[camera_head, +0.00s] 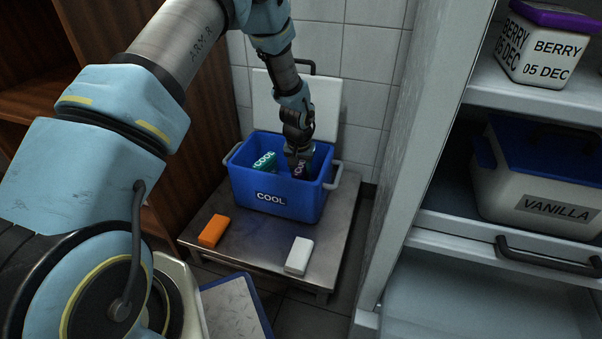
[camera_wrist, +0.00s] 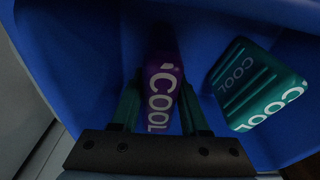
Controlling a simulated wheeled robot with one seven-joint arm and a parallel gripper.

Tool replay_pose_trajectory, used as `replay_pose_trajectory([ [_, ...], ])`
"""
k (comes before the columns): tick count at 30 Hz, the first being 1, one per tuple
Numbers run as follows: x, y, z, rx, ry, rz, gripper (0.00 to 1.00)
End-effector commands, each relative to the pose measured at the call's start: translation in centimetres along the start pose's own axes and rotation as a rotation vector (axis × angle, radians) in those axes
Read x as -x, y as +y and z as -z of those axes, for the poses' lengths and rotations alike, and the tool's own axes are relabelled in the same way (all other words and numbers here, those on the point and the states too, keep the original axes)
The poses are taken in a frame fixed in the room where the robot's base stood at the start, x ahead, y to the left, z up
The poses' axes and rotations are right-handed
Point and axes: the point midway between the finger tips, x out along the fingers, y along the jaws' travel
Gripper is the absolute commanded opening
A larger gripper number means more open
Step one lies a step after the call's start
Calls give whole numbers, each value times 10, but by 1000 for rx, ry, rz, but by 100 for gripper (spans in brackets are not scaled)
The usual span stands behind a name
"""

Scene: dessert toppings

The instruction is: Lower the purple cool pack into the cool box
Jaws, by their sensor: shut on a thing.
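The blue cool box (camera_head: 240,188), marked COOL, stands open on a low metal table with its white lid raised behind it. My gripper (camera_head: 299,160) reaches down into the right part of the box. It is shut on the purple cool pack (camera_head: 301,170), which is inside the box walls. In the wrist view the purple pack (camera_wrist: 161,95) is between the fingers of my gripper (camera_wrist: 160,112), with blue box walls around it. I cannot tell whether the pack touches the box floor. A teal cool pack (camera_head: 264,161) leans in the left part of the box; it also shows in the wrist view (camera_wrist: 250,88).
An orange block (camera_head: 214,231) and a white block (camera_head: 299,255) lie on the metal table (camera_head: 255,245) in front of the box. A shelf unit with a BERRY tub (camera_head: 545,48) and a VANILLA tub (camera_head: 550,190) stands at the right. A wooden cabinet is at the left.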

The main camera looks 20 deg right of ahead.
Motion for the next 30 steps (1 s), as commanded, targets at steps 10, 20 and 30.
replay_pose_trajectory([
  [10, -5, 0, 0, 0, 1, 0, 0],
  [20, -8, 0, -1, 0, 1, 0, 0],
  [30, -8, 0, -1, 0, 1, 0, 68],
])
